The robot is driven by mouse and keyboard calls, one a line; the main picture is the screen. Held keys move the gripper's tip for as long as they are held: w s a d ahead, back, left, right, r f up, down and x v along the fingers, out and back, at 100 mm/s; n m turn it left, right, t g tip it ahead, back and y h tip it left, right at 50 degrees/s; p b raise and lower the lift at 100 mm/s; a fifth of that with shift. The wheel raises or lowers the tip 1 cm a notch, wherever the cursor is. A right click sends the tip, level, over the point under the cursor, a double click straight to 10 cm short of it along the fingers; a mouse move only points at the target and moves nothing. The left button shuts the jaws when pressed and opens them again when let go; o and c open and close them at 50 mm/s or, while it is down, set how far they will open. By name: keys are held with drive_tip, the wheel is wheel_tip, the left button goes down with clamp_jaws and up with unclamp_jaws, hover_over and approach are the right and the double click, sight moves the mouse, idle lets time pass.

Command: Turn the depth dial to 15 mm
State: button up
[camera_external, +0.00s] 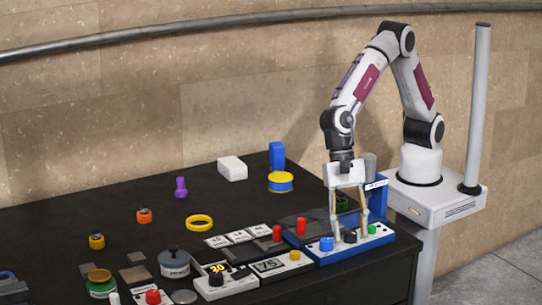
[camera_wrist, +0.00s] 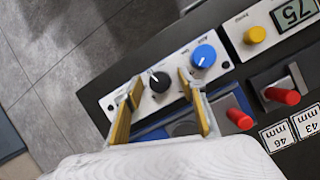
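A black dial (camera_wrist: 158,82) with a white pointer line sits on the white face of the blue-based press (camera_external: 324,256), to the right of a blue dial (camera_external: 327,244) in the external view. The blue dial also shows in the wrist view (camera_wrist: 204,57). The black dial shows in the external view (camera_external: 350,237) too. I cannot read which dial is the depth dial. My gripper (camera_external: 350,230) points down over the press, its fingers apart. In the wrist view, my gripper's tips (camera_wrist: 160,86) stand either side of the black dial, with gaps visible. Contact is not visible.
A yellow dial (camera_wrist: 255,35) and a display reading 75 (camera_external: 268,265) sit on the neighbouring panel. Red-handled parts (camera_external: 301,226) and number cards (camera_external: 239,236) are close by. A green button (camera_external: 372,229) is right of my fingers.

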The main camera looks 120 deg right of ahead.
drive_tip(key=shift+r, duration=0.1)
drive_tip(key=w+v, duration=0.1)
drive_tip(key=v, duration=1)
drive_tip(key=shift+s+d+r, duration=0.25)
drive_tip(key=shift+s+r, duration=0.1)
drive_tip(key=shift+s, duration=0.15)
idle(0.3)
